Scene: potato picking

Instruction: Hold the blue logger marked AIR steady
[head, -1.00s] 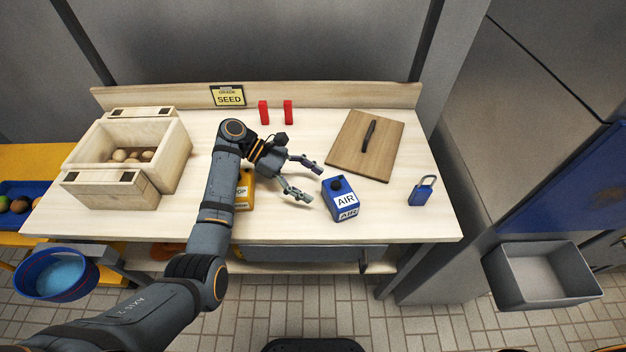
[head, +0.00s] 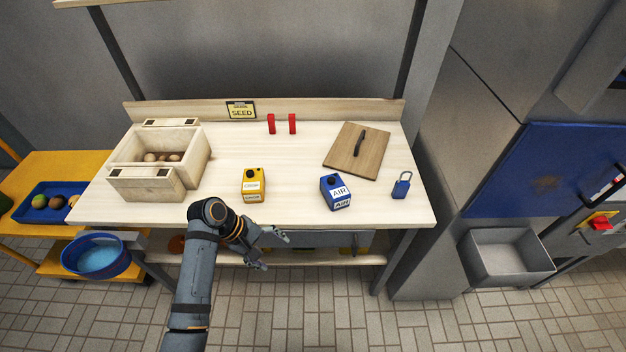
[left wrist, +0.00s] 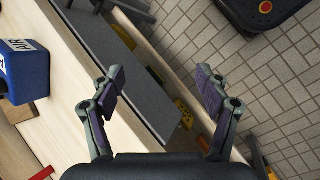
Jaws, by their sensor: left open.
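The blue logger (head: 335,191) with white AIR labels and a black knob on top stands upright on the right half of the wooden table (head: 290,205). It also shows at the left edge of the left wrist view (left wrist: 24,72), partly cut off. My left gripper (head: 274,250) is open and empty in front of the table's front edge, left of the logger and apart from it. Its two fingers (left wrist: 160,90) are spread in the left wrist view with nothing between them. My right gripper does not show.
A yellow logger (head: 253,186) stands left of the blue one. A blue padlock (head: 401,187) and a wooden lid (head: 345,158) lie to its right and behind. A wooden crate (head: 190,180) with potatoes stands at left. Two red blocks (head: 292,124) stand at the back.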

